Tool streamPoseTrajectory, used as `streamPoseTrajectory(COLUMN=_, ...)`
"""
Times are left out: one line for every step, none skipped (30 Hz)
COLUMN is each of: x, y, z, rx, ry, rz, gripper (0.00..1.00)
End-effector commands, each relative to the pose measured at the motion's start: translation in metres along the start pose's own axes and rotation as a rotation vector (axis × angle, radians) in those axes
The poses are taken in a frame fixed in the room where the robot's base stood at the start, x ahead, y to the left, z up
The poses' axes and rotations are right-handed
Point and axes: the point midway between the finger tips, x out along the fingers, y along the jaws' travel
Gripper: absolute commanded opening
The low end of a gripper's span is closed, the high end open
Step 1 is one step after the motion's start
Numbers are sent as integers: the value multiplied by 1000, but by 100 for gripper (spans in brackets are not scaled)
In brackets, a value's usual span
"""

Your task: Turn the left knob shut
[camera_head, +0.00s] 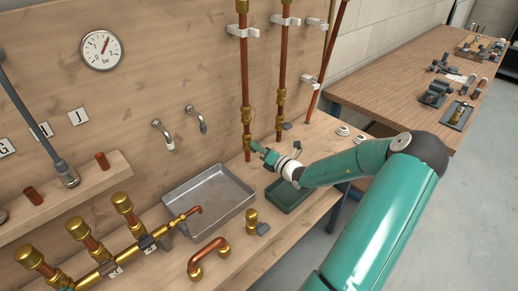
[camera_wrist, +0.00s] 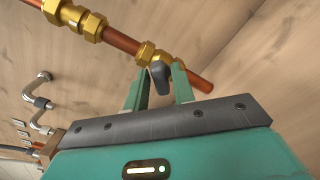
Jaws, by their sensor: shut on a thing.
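The left copper pipe (camera_head: 244,75) runs down the wooden back panel and carries a brass valve (camera_head: 246,140) near its lower end. My gripper (camera_head: 257,148) reaches this valve from the right. In the wrist view, the dark grey left knob (camera_wrist: 160,76) sits between my two green fingers, which are closed on it in front of the brass valve body (camera_wrist: 151,54). In the head view my gripper covers this knob. The right pipe (camera_head: 282,70) has its own brass valve, with a small grey knob (camera_head: 287,126) on its right side.
A grey metal tray (camera_head: 205,200) and a dark green tray (camera_head: 285,198) stand on the bench below my gripper. A pressure gauge (camera_head: 101,50) hangs at upper left. Brass and copper fittings (camera_head: 120,250) lie at front left. A second table (camera_head: 400,75) stands at right.

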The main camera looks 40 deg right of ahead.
Motion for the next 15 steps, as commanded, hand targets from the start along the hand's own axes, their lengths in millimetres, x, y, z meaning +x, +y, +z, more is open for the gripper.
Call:
streamPoseTrajectory(x=0, y=0, z=0, rx=41, ry=0, rz=0, gripper=2)
streamPoseTrajectory(x=0, y=0, z=0, rx=70, ry=0, rz=0, gripper=2)
streamPoseTrajectory(x=0, y=0, z=0, rx=108, ry=0, rz=0, gripper=2)
streamPoseTrajectory(x=0, y=-1, z=0, rx=136, ry=0, rz=0, gripper=2)
streamPoseTrajectory(x=0, y=-1, z=0, rx=165, ry=0, rz=0, gripper=2)
streamPoseTrajectory(x=0, y=-1, z=0, rx=203, ry=-1, rz=-1, gripper=2)
streamPoseTrajectory(x=-1, y=-1, z=0, rx=232, ry=-1, rz=-1, gripper=2)
streamPoseTrajectory(x=-1, y=-2, z=0, rx=260, ry=-1, rz=-1, gripper=2)
streamPoseTrajectory(x=-1, y=-2, z=0, rx=298, ry=-1, rz=-1, gripper=2)
streamPoseTrajectory(x=-1, y=-2, z=0, rx=326, ry=-1, rz=-1, gripper=2)
streamPoseTrajectory(x=-1, y=-2, z=0, rx=354, ry=-1, rz=-1, gripper=2)
streamPoseTrajectory(x=-1, y=-2, z=0, rx=391, ry=-1, rz=-1, gripper=2)
streamPoseTrajectory(x=-1, y=-2, z=0, rx=418, ry=-1, rz=0, gripper=2)
streamPoseTrajectory(x=-1, y=-2, z=0, rx=444, ry=-1, rz=0, gripper=2)
streamPoseTrajectory(x=-1, y=-2, z=0, rx=478, ry=-1, rz=0, gripper=2)
